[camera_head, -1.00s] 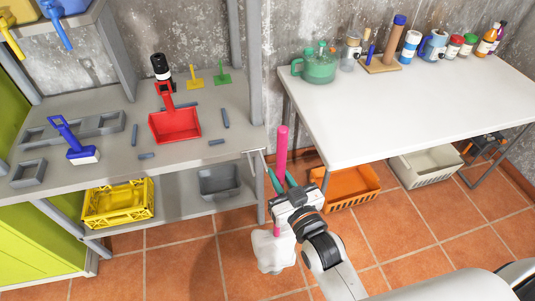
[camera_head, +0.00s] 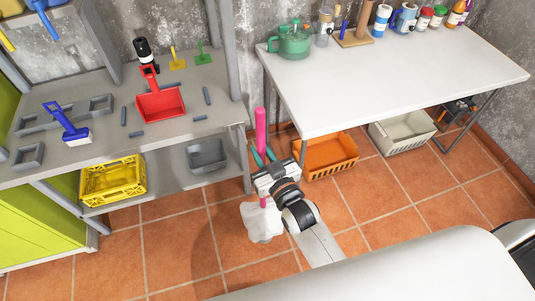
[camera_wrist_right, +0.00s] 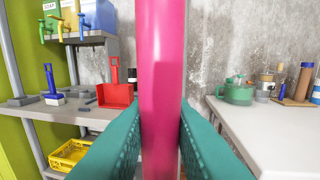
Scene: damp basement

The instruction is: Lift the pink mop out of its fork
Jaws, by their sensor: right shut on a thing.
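The pink mop (camera_head: 261,130) stands about upright between the grey shelf and the white table, its pink handle rising above my right gripper. Its white head (camera_head: 261,222) hangs below the gripper, over the tiled floor. My right gripper (camera_head: 264,158) is shut on the handle, with teal fingers on both sides of it. In the right wrist view the pink handle (camera_wrist_right: 161,80) fills the middle between the teal fingers. A fork around the handle cannot be made out; the shelf's corner post is close to its left. My left gripper is not in view.
The grey shelf (camera_head: 110,152) at left bears a red dustpan (camera_head: 160,105), a blue brush (camera_head: 68,128) and a yellow crate (camera_head: 113,181). The white table (camera_head: 390,75) is at right, with orange (camera_head: 328,158) and white baskets beneath. Open tiled floor lies in front.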

